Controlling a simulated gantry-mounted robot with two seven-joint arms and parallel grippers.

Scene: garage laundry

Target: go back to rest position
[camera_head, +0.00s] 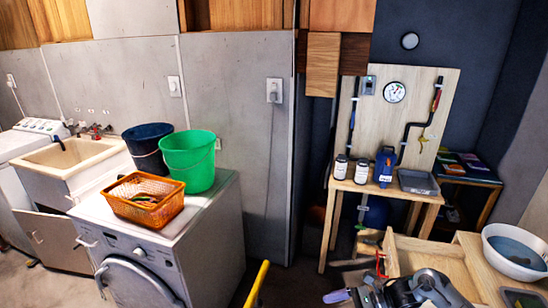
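No fingers of my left gripper or my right gripper show in the head view. A dark grey and black mechanical shape (422,289) is cut off by the bottom edge, right of centre. I cannot tell whether it is a tool or part of my arm. A pale purple handle-like piece (337,296) lies to its left. A yellow bar (257,285) rises from the bottom edge near the middle.
An orange basket (146,197), green bucket (190,160) and dark bucket (148,150) stand on the washing machine (150,247). A sink (72,158) is at left. A wooden bench (386,188) holds bottles and a grey tray (418,182). A white basin (515,250) is at right.

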